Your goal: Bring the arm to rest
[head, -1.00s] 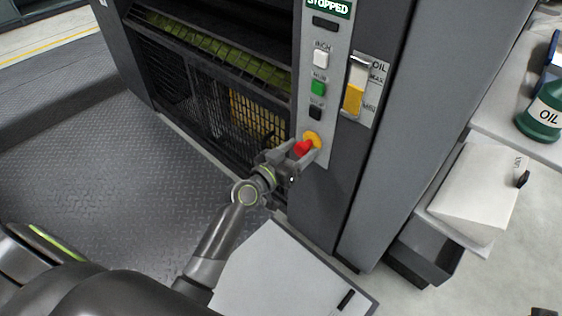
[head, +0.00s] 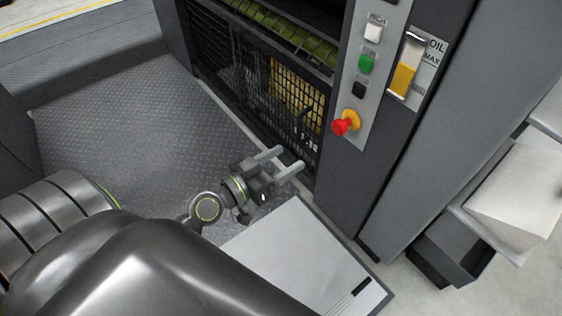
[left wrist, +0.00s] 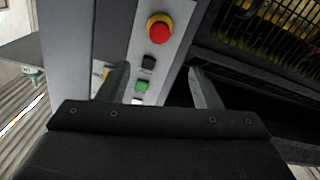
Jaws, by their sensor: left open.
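My left gripper (head: 286,162) is open and empty in the head view, below and left of the control panel. Its two grey fingers point towards the machine, apart from the red stop button (head: 343,124) on its yellow collar. In the left wrist view the two fingers (left wrist: 158,85) stand wide apart with nothing between them. The red button (left wrist: 159,31) shows beyond them near the top. My left arm fills the lower left of the head view. My right gripper is not in view.
The dark machine cabinet (head: 420,130) carries a green button (head: 366,63), a white button (head: 373,33), a black button (head: 359,89) and an oil gauge (head: 407,68). A mesh guard (head: 245,65) is at its left. A pale flat surface (head: 290,262) lies below the gripper. Tread-plate floor (head: 130,130) is clear.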

